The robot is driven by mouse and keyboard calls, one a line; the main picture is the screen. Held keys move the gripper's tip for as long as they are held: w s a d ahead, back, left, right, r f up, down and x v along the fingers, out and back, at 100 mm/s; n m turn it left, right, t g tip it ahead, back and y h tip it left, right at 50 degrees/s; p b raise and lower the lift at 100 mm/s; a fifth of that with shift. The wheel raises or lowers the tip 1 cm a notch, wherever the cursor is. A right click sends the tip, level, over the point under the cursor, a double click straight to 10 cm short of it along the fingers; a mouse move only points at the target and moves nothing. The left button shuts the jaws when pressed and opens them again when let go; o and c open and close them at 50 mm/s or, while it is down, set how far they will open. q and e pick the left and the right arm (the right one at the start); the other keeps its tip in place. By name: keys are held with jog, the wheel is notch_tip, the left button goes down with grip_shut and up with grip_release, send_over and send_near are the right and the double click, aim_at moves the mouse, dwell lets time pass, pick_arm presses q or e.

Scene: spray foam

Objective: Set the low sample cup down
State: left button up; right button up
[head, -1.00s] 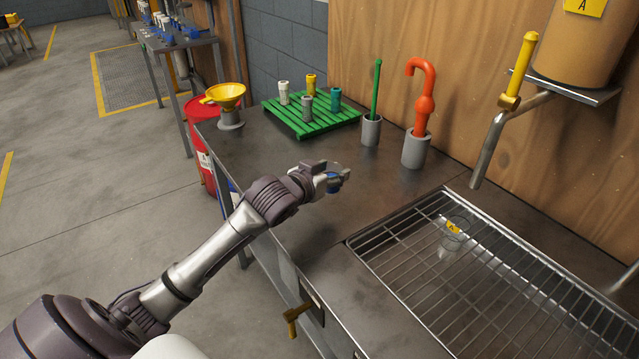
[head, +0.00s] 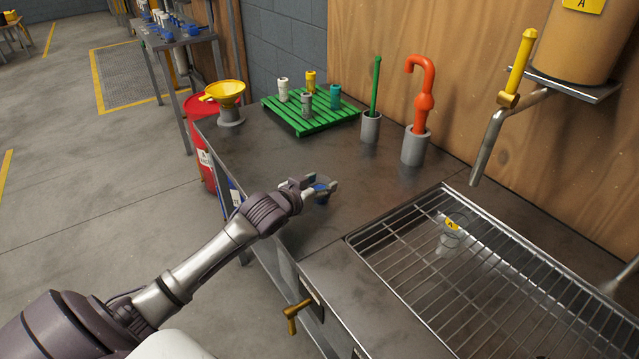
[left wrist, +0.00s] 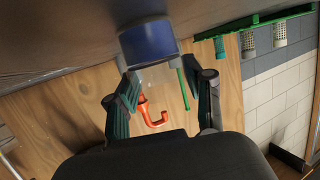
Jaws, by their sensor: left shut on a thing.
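My left gripper (head: 320,188) is shut on a small clear sample cup with blue in it (head: 322,196), above the dark metal bench top (head: 270,165) near its left edge. In the left wrist view, which is turned over, the cup's blue part (left wrist: 148,41) shows beyond the fingers against the bench surface. Whether its base touches the bench I cannot tell. Another clear cup with a yellow label (head: 449,238) is at the wire grate (head: 480,270) on the right. My right gripper is not in view.
A green slatted rack (head: 300,122) with several small cylinders stands at the back. A yellow funnel (head: 226,94) is at the left corner. Grey holders carry a green rod (head: 376,88) and an orange hooked tool (head: 423,103).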

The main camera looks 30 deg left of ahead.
pick_arm(q)
jog(key=o, duration=1.2)
jog(key=shift+c, duration=0.2)
jog(key=shift+r, duration=0.15)
jog(key=v, duration=1.2)
